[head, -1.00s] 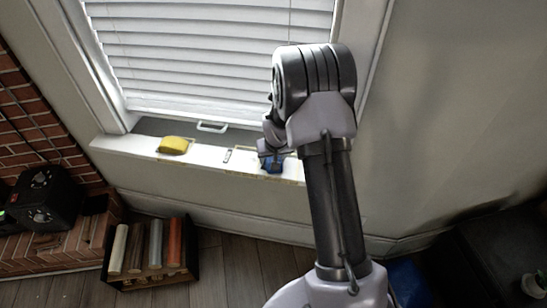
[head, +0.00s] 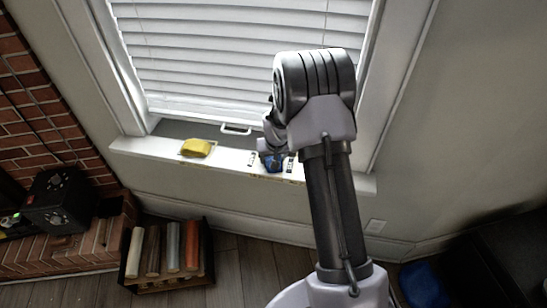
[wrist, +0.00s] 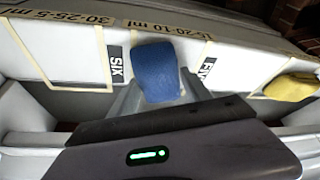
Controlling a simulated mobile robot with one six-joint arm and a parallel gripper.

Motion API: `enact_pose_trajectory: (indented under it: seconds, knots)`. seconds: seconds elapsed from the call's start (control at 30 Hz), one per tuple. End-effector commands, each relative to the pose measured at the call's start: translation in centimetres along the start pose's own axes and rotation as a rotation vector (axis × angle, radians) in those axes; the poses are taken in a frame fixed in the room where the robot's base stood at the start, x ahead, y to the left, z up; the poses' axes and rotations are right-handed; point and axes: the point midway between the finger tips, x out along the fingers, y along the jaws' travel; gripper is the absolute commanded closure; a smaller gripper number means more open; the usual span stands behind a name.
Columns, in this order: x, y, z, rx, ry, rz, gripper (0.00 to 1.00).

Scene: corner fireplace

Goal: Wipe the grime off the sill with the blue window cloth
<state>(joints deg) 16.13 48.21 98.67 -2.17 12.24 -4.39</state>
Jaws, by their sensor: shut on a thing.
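The white window sill (head: 225,158) runs below the blinds. Tan tape outlines and black labels mark it. The blue window cloth (wrist: 157,72) is a folded pad held in my gripper (wrist: 160,98), between two labels, one reading "SIX". In the head view the cloth (head: 272,162) is at the sill's surface, partly hidden by my gripper (head: 268,150). I cannot tell if it presses on the sill. A yellow cloth or sponge (head: 196,148) lies on the sill to the left. I cannot clearly make out grime on the sill.
A window handle (head: 236,129) sits just behind the sill. A rack of coloured rolls (head: 170,255) stands on the floor below left. A black box (head: 58,200) is on the brick hearth. A blue item (head: 425,285) lies on the floor at right.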

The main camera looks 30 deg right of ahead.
Motion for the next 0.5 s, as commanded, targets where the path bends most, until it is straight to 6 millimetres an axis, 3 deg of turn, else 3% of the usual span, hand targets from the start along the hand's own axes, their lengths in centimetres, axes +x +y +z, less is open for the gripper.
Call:
enact_pose_trajectory:
  seconds: [0.5]
  knots:
    - [-4.6,-0.3,-2.4,-0.004,0.001,-0.001,0.81]
